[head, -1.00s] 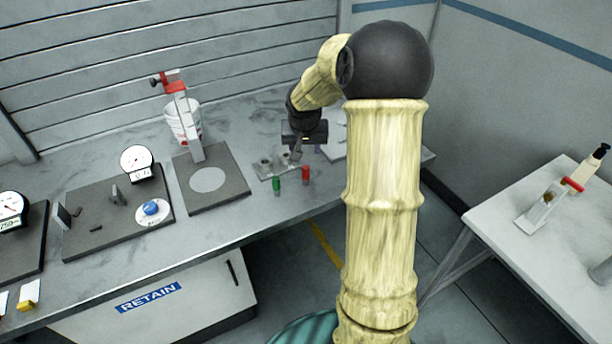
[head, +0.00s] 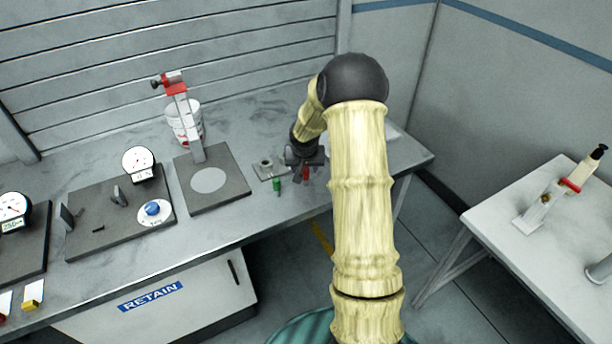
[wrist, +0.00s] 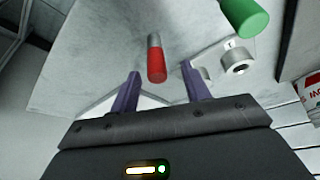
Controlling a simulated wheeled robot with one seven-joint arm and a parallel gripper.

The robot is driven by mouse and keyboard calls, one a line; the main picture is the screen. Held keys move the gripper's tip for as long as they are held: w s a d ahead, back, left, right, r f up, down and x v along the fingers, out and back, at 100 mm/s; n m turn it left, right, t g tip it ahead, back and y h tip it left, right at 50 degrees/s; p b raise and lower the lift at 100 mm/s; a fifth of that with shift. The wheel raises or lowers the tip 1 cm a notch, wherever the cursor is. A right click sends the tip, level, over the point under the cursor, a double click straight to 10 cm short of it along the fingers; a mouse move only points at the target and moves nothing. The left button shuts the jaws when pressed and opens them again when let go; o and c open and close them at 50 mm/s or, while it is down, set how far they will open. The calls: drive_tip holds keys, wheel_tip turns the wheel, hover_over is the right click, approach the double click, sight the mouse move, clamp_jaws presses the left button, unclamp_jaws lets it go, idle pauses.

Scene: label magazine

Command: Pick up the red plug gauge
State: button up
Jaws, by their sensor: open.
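The red plug gauge (head: 306,173) stands on the bench near its front edge, partly behind my arm in the head view. In the wrist view the red plug gauge (wrist: 156,62) has a red body and a grey end, and lies beyond and between the two purple fingertips. My gripper (wrist: 162,84) is open and empty. In the head view my gripper (head: 303,160) is low over the bench, close to the red gauge. I cannot tell whether a finger touches it.
A green plug gauge (head: 277,187) stands just left of the red one; it also shows in the wrist view (wrist: 243,14). A grey block with a ring (head: 266,165) sits behind them. A dark plate with a stand (head: 230,183) is further left.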

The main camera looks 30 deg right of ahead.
sight(306, 175)
drive_tip(key=shift+s+p+x, duration=0.15)
drive_tip(key=shift+p+x, duration=0.2)
drive_tip(key=shift+x, duration=0.95)
drive_tip(key=shift+s+p+x, duration=0.15)
drive_tip(key=shift+p+x, duration=0.2)
drive_tip(key=shift+x, duration=0.95)
drive_tip(key=shift+f, duration=0.1)
clamp_jaws()
